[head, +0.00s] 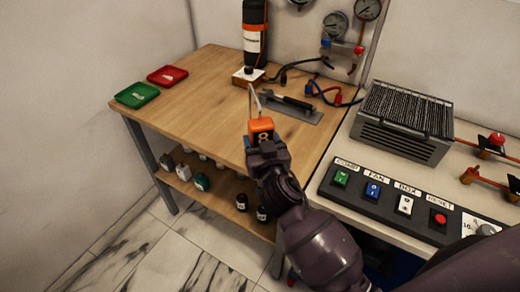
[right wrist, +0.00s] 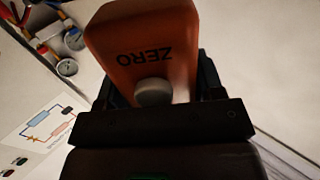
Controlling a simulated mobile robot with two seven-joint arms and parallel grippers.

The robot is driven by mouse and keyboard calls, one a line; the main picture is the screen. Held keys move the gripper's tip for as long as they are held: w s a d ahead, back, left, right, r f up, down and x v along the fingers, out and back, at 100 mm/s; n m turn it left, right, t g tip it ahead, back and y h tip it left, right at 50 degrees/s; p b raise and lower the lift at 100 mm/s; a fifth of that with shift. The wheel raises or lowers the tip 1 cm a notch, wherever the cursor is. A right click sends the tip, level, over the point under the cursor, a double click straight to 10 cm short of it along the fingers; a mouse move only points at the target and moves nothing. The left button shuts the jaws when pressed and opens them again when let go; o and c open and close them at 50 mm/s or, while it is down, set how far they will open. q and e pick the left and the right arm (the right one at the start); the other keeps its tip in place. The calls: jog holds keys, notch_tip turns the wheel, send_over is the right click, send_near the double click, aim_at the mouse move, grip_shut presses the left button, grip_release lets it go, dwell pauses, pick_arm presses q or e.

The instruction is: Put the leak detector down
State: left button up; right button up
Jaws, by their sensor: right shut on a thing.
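The leak detector (head: 261,125) is an orange handheld device with a thin light probe at its top. My right gripper (head: 262,140) is shut on it and holds it over the front part of the wooden table. In the right wrist view the detector (right wrist: 145,45) fills the upper middle, with the word ZERO and a grey round button, between the fingers of my right gripper (right wrist: 152,95). A grey mat (head: 305,114) lies on the table behind it, with a dark-handled tool (head: 288,99) on it. My left gripper is not in view.
The wooden table (head: 195,95) has bare room at left and centre. A green tray (head: 137,95) and a red tray (head: 167,75) stand at its left. A control panel (head: 400,205) and a finned unit (head: 405,115) are at right.

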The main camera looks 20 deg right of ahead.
notch_tip(320, 180, down, 3)
jog(key=shift+r+b, duration=0.15)
jog(key=shift+b, duration=0.15)
jog(key=shift+f, duration=0.25)
jog(key=o, duration=1.1)
jog(key=shift+r, duration=0.1)
jog(key=shift+o, duration=0.2)
jog(key=shift+r, duration=0.1)
